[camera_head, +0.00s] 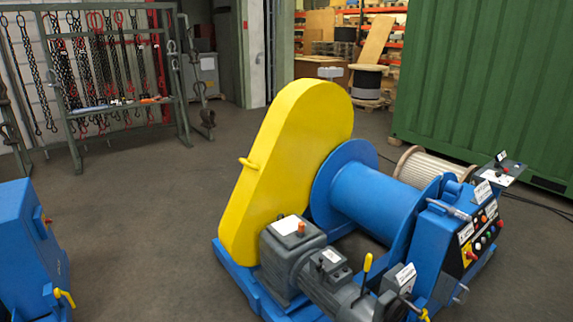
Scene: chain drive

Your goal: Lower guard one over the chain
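A large yellow guard (290,150) stands on the left side of a blue winch. It slants from low at the left front to a rounded top at the right, and a small yellow handle (250,163) sticks out of its left face. Its lower end meets the blue base frame (228,258). No chain of the drive shows; whatever is behind the guard is hidden. I cannot tell whether this guard is guard one or whether it is fully closed. My gripper is not in view.
The winch has a blue drum (365,195), a grey motor (325,280) and a control panel (485,235). A blue machine (28,240) stands at the left edge. A chain rack (105,80) and a green container (490,85) stand behind. Floor between is clear.

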